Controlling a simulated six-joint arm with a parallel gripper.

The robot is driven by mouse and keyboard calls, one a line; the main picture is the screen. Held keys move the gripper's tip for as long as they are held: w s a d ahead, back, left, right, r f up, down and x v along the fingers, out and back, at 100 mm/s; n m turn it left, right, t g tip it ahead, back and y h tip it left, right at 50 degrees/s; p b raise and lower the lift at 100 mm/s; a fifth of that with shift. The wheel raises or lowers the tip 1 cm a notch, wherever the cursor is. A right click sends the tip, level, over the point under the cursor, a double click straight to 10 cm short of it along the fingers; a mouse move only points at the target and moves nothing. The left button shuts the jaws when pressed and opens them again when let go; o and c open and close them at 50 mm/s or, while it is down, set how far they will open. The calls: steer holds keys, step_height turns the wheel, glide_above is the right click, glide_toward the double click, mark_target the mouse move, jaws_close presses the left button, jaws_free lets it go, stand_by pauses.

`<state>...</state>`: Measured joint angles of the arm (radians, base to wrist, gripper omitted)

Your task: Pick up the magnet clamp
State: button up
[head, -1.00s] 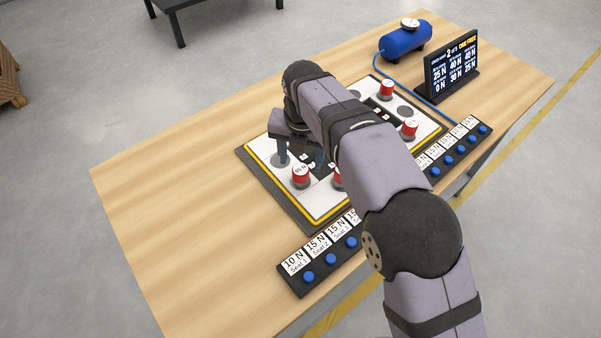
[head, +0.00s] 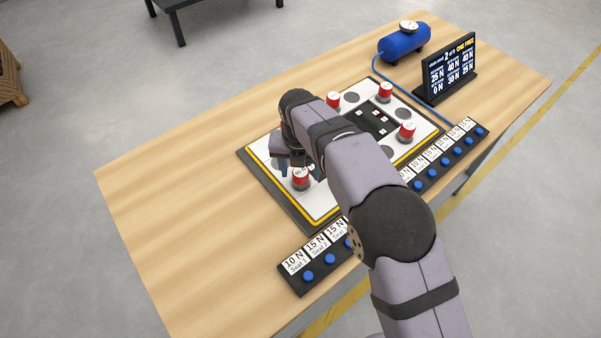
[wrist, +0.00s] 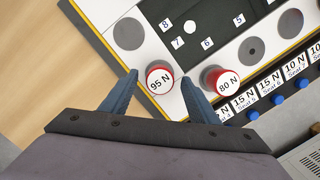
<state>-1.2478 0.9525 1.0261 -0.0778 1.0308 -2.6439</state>
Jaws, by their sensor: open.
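Several red magnet clamps with white labelled tops stand on the white plate (head: 322,205). In the wrist view, the clamp marked 95 N (wrist: 160,78) lies between the two blue fingertips of my gripper (wrist: 159,74), with a gap on each side. The gripper is open and holds nothing. The clamp marked 80 N (wrist: 221,81) stands just right of the right finger. In the head view, my gripper (head: 298,170) is over the front left of the plate at the 95 N clamp (head: 300,179). My arm hides the plate's middle and the 80 N clamp there.
Other clamps stand at the back (head: 385,91) and right (head: 407,131) of the plate. A strip of blue buttons and force labels (head: 309,276) runs along the front. A blue tank (head: 404,44) and a display board (head: 450,70) stand behind. The table's left side is clear.

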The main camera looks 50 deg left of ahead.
steer(key=shift+w+a+f+p, duration=0.15)
steer(key=shift+f+p, duration=0.15)
steer(key=shift+f, duration=0.95)
steer(key=c, duration=1.3)
steer(key=shift+r, duration=0.1)
steer(key=shift+c, duration=0.2)
